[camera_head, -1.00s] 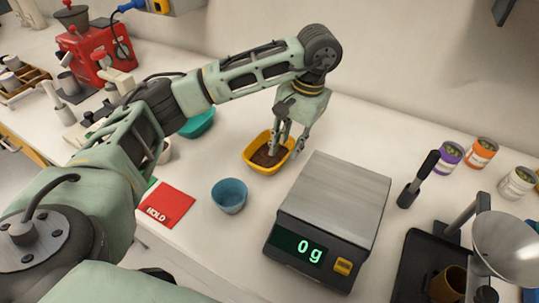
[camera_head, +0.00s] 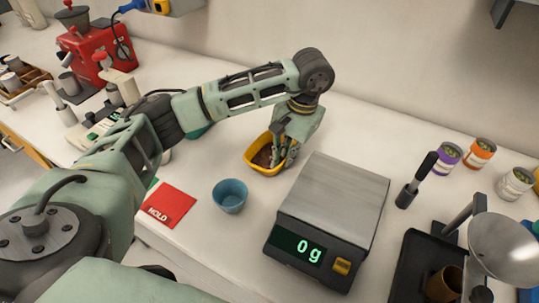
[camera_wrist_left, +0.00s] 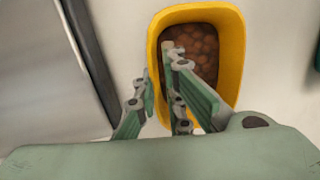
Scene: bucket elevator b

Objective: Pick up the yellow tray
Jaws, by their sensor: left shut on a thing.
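The yellow tray (camera_head: 252,159) stands on the white counter, left of the scale, with brown contents in it. It also shows in the left wrist view (camera_wrist_left: 234,50). My left gripper (camera_head: 280,158) is at the tray's right side. In the left wrist view, its fingers (camera_wrist_left: 158,76) straddle the tray's wall, one inside and one outside, shut on it. The gripper hides part of the tray. I cannot tell any gap under the tray. My right gripper is not in view.
A scale (camera_head: 335,200) reading 0 g stands right of the tray. A blue cup (camera_head: 230,197) and a red HOLD card (camera_head: 169,205) are in front. A green bowl (camera_head: 200,131) is partly hidden behind my arm. Tins (camera_head: 480,152) stand at right.

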